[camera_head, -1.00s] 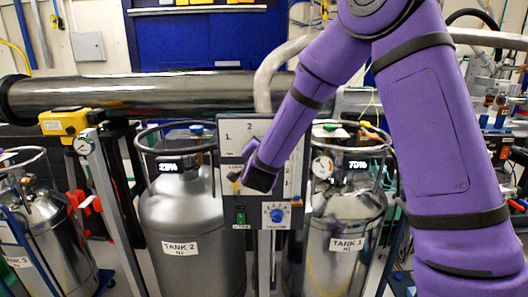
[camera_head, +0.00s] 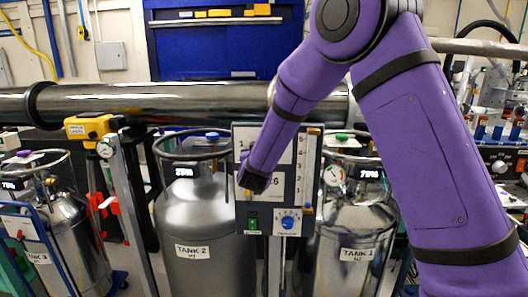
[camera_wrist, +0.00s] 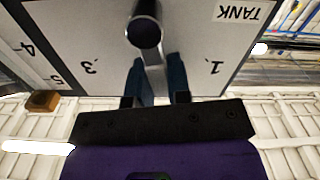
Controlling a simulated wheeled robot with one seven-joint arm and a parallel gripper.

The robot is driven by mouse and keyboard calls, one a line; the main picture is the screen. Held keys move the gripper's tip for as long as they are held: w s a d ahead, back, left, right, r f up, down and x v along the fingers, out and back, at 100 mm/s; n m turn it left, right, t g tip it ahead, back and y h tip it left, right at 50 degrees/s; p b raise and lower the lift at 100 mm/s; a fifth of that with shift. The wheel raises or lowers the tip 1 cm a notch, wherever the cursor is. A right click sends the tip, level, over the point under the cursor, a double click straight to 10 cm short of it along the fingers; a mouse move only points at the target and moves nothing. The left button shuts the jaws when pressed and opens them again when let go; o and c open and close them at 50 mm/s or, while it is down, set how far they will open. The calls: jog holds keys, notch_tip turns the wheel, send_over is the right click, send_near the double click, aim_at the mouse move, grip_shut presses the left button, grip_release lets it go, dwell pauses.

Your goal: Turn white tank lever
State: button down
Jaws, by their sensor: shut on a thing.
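The white panel (camera_head: 312,145) with printed numbers stands between two silver tanks, Tank 2 (camera_head: 192,225) and Tank 1 (camera_head: 345,222). My gripper (camera_head: 250,187) is in front of the panel's left part and hides the lever in the head view. The wrist view shows the panel face (camera_wrist: 80,35) with "TANK" and numbers upside down. A metallic lever (camera_wrist: 145,32) with a round end sticks out from it. My gripper's blue fingers (camera_wrist: 158,82) are shut on the lever's arm, one on each side, between the numbers 3 and 1.
Below the numbers, the panel has a blue dial (camera_head: 288,222) and a green switch (camera_head: 252,222). A dark horizontal pipe (camera_head: 180,103) runs behind the tanks. A yellow device (camera_head: 92,126) sits on a stand at left. A blue cabinet (camera_head: 210,45) is behind.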

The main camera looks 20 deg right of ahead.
jog(key=shift+w+a+f+n, duration=0.15)
jog(key=shift+a+f+n, duration=0.25)
jog(key=shift+n, duration=0.9)
jog(key=shift+w+a+f+n, duration=0.1)
jog(key=shift+a+f+n, duration=0.3)
jog(key=shift+n, duration=0.9)
jog(key=shift+w+a+f+n, duration=0.15)
jog(key=shift+a+n, duration=0.4)
jog(key=shift+n, duration=0.75)
jog(key=c, duration=1.1)
grip_release()
jog(key=shift+o, duration=0.2)
jog(key=v, duration=1)
jog(key=shift+s, duration=0.4)
jog(key=shift+a+r, duration=0.1)
